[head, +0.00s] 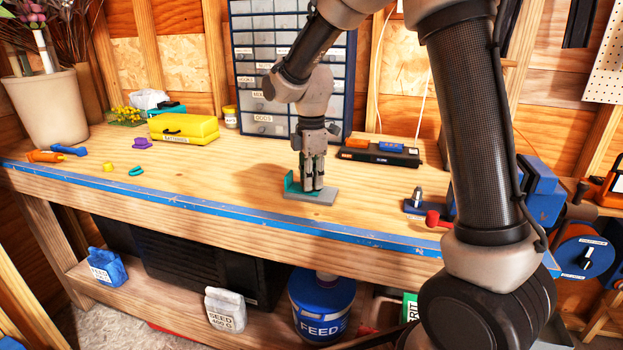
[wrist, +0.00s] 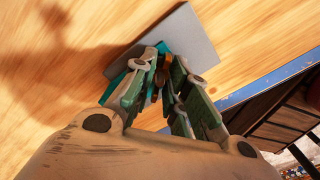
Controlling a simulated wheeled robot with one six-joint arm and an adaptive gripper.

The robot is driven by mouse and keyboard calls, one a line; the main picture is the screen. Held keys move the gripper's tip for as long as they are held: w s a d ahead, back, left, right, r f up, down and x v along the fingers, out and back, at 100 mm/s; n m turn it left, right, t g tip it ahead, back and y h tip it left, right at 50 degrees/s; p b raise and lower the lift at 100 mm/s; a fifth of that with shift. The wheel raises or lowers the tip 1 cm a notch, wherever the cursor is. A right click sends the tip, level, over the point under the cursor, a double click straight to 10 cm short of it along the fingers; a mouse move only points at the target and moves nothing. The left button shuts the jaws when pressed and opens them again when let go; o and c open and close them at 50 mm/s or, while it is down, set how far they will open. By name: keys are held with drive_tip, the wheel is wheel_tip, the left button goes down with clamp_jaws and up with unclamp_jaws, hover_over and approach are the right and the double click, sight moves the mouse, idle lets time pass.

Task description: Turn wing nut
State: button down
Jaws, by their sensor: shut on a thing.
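A flat grey plate (head: 308,197) with an upright teal piece (head: 292,183) lies on the workbench near its front edge. My gripper (head: 312,186) points straight down over the plate, its fingers beside the teal piece. In the wrist view my gripper (wrist: 164,75) is closed around a small brass-brown part (wrist: 163,70), which looks like the wing nut. Most of the wing nut is hidden between the fingers, so its angle cannot be told. The grey plate (wrist: 192,40) and part of the teal piece (wrist: 115,83) show around the fingers.
A black case (head: 380,153) lies behind and right of the plate. A blue block with an upright bolt (head: 416,198) stands to the right, near a red-knobbed vise. A yellow battery box (head: 183,129) and small coloured parts lie left. The bench between is clear.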

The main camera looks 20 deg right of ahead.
drive_tip(key=shift+f+n, duration=0.1)
drive_tip(key=shift+n, duration=0.2)
drive_tip(key=c, duration=1.3)
unclamp_jaws()
drive_tip(key=shift+c, duration=0.2)
wheel_tip(320, 180, up, 12)
